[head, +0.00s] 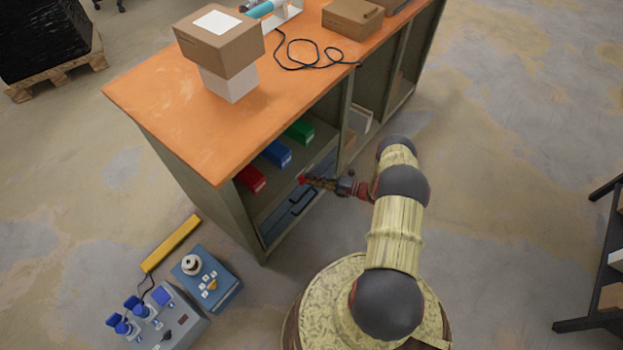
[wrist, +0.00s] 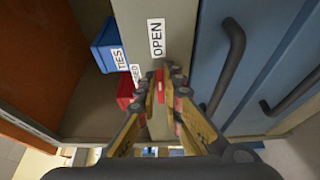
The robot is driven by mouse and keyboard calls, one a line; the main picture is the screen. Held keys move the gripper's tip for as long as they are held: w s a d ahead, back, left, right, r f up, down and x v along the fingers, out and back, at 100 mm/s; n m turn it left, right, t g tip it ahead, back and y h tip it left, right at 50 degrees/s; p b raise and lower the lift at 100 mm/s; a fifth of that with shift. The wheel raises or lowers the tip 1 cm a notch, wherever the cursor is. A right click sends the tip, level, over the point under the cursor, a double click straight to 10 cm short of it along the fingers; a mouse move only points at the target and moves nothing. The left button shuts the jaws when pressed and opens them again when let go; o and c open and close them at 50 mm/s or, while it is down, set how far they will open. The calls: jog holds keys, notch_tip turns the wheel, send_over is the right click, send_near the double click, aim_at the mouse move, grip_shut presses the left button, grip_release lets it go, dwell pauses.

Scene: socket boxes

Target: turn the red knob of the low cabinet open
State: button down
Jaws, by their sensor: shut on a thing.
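The low cabinet (head: 283,216) has blue doors and sits in the workbench's lower bay. Its blue front with dark handles fills the right of the wrist view (wrist: 265,55). My gripper (head: 306,181) is at the cabinet's top; in the wrist view my gripper (wrist: 160,90) has its yellow fingers closed around the red knob (wrist: 159,86). The knob's visible part is narrow and lies lengthwise towards a white OPEN label (wrist: 156,38). A second label (wrist: 135,73), ending in "SED", is partly hidden by a finger. The fingers cover the knob's sides.
A red bin (head: 250,179), a blue bin (head: 277,153) and a green bin (head: 300,131) stand on the shelf beside my gripper. The orange bench top (head: 180,120) overhangs them. Control boxes (head: 206,277) lie on the floor left.

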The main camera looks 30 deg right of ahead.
jog(key=shift+d, duration=0.1)
jog(key=c, duration=2)
grip_release()
jog(key=shift+o, duration=0.4)
jog(key=v, duration=1.2)
jog(key=shift+f, duration=0.1)
